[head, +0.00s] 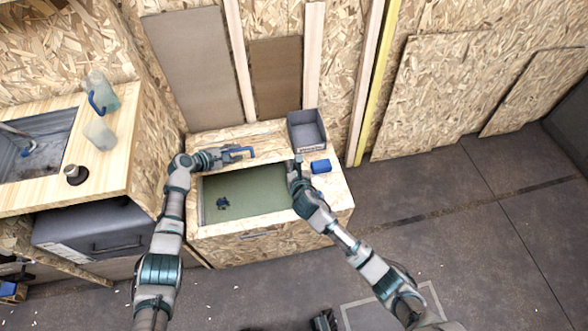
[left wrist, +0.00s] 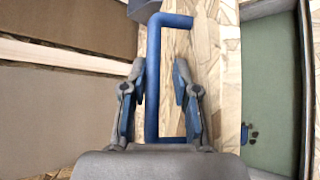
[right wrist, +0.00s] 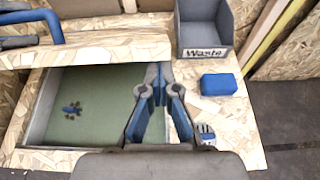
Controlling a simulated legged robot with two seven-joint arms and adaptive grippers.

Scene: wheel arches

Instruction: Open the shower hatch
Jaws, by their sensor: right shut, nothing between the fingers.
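The shower hatch (right wrist: 100,54) is a wooden panel at the back of the box; the opening in front of it is uncovered. In the head view my left gripper (head: 236,154) is at the back left of the opening. My right gripper (right wrist: 160,80) is shut and empty, over the opening's right edge.
A grey bin marked "Waste" (right wrist: 207,40) and a blue block (head: 320,166) stand on the box's right side. A wooden counter (head: 110,185) with a sink (head: 35,150), clear containers (head: 100,133) and a dark cup (head: 76,175) is at left. The floor at right is clear.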

